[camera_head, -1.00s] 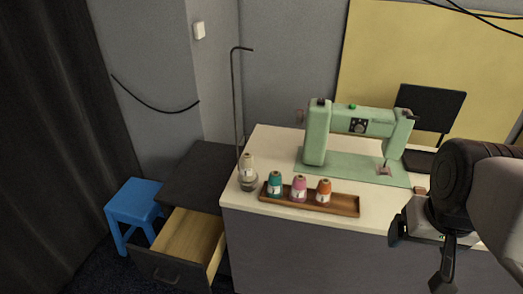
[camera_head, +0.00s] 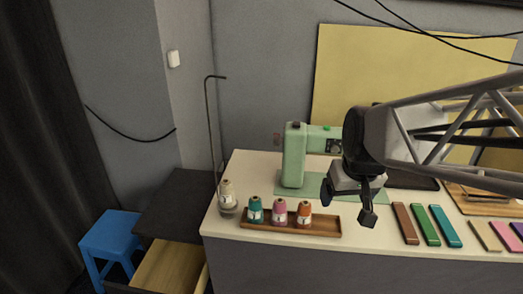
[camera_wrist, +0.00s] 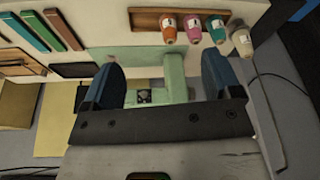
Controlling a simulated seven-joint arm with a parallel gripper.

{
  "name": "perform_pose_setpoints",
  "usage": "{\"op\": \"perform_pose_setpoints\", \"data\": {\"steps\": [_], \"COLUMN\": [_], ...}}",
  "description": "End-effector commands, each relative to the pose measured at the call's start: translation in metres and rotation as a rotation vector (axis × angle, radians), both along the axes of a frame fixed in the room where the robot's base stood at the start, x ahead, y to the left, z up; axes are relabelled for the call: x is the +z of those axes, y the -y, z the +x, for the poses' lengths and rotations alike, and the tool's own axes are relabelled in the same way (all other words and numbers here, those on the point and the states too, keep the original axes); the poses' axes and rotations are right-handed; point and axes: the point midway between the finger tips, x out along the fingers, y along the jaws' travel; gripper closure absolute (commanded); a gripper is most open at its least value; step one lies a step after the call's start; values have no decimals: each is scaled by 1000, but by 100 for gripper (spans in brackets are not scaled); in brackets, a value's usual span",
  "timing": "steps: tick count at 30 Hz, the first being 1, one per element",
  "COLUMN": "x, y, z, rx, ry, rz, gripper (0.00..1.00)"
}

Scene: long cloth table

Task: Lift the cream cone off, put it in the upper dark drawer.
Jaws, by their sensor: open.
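The cream cone (camera_head: 227,193) stands upright on a small round holder (camera_head: 227,211) at the table's left end, beside a tall thin hooked rod. In the wrist view the cream cone (camera_wrist: 242,42) is at the upper right. The upper dark drawer (camera_head: 170,268) is pulled out of the dark cabinet (camera_head: 186,210) left of the table, and its pale wooden inside shows. My gripper (camera_head: 347,209) is open and empty above the table in front of the sewing machine, well right of the cone. In the wrist view my gripper (camera_wrist: 163,80) has its fingers spread apart.
A wooden tray (camera_head: 330,226) holds teal (camera_head: 255,211), pink (camera_head: 280,212) and orange (camera_head: 304,214) cones right of the cream cone. A green sewing machine (camera_head: 294,155) stands behind. A blue stool (camera_head: 110,238) stands left of the cabinet. Coloured strips (camera_head: 427,226) lie to the right.

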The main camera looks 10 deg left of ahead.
Motion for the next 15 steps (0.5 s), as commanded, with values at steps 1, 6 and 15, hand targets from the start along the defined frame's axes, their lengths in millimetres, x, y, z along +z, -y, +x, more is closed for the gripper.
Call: {"op": "perform_pose_setpoints", "data": {"steps": [1,6,15], "x": [-3,-12,-37], "y": [-11,-47,-121], "z": [13,55,122], "rx": [26,105,243], "ry": [-1,15,41], "rz": [2,10,22], "gripper": [16,16,16]}}
